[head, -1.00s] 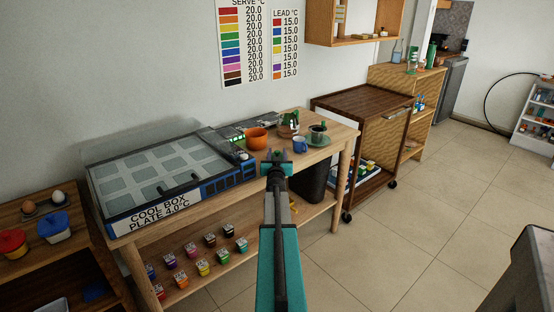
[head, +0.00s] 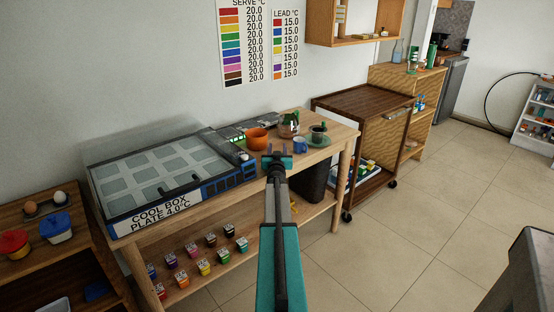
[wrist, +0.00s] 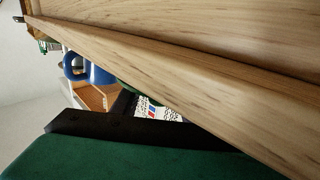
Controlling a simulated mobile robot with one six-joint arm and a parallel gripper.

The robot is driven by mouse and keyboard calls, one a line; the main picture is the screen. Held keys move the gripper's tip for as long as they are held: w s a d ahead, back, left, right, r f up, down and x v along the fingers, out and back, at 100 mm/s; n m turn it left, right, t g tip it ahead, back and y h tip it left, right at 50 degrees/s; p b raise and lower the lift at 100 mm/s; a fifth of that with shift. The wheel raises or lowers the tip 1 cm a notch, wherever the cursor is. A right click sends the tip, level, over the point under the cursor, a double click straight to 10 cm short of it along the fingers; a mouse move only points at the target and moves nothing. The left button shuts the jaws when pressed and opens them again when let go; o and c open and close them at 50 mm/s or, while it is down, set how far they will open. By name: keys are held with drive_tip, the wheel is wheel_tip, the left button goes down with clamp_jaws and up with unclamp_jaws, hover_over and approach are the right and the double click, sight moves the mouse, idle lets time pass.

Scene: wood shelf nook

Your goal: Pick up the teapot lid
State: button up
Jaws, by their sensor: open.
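My gripper (head: 278,156) is open and empty at the front edge of the wooden table, pointing toward its back. Behind it and to the right, a small dark pot (head: 318,129) with a green top stands on a green saucer (head: 320,141). The green top may be the teapot lid, but it is too small to tell. A blue mug (head: 299,146) stands left of the saucer and also shows in the wrist view (wrist: 100,75). In the wrist view, the table edge (wrist: 170,75) fills much of the picture and no lid can be made out.
An orange bowl (head: 256,134) and a glass vessel (head: 288,126) stand at the back of the table. The cool box (head: 165,180) covers its left part. Several paint pots stand on the lower shelf (head: 235,275). A dark wood cart (head: 350,108) stands to the right.

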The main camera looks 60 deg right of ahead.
drive_tip(key=shift+w+d, duration=0.1)
drive_tip(key=shift+d, duration=0.1)
idle(0.5)
clamp_jaws()
